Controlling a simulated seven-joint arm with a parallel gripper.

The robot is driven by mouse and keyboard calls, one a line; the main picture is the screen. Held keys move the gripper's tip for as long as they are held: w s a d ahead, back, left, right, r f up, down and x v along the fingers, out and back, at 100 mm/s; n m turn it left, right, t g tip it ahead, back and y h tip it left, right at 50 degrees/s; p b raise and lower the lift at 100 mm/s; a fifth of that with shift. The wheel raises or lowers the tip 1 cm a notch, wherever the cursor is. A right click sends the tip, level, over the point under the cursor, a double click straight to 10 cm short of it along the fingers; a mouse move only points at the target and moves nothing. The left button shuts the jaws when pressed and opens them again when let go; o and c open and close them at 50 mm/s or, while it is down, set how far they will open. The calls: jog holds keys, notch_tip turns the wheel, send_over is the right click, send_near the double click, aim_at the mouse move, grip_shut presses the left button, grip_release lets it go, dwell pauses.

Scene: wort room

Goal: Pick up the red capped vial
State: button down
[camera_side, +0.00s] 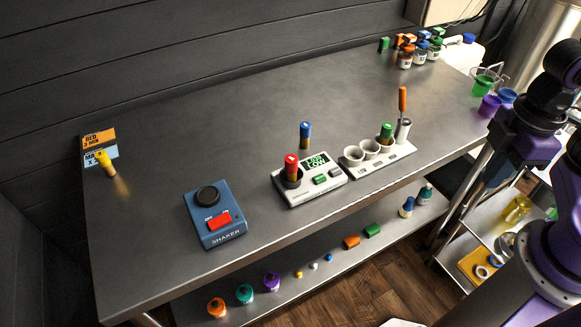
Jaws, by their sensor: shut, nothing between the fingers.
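The red capped vial (291,168) has an amber body. It stands upright in the round dark well of a white device (313,190) with a green lit display, near the middle of the table. My gripper cannot be made out in this view; only purple and black parts of my arm show at the right edge. No part of my arm is near the vial.
A blue capped vial (305,135) stands behind the device. A white rack (378,160) to its right holds a green capped vial (386,133). A blue shaker (214,215) is front left. A yellow capped vial (104,162) stands far left. The back middle of the table is clear.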

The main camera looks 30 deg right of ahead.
jog(key=c, duration=0.8)
grip_release()
jog(key=n+t+h, duration=0.3)
jog(key=n+t, duration=1)
jog(key=n, duration=0.8)
send_near(289, 163)
jog(key=x, duration=0.4)
jog(key=f+x, duration=0.1)
jog(key=x, duration=0.8)
jog(key=shift+s+d+f, duration=0.1)
jog(key=shift+d+f, duration=0.25)
jog(key=shift+d, duration=0.05)
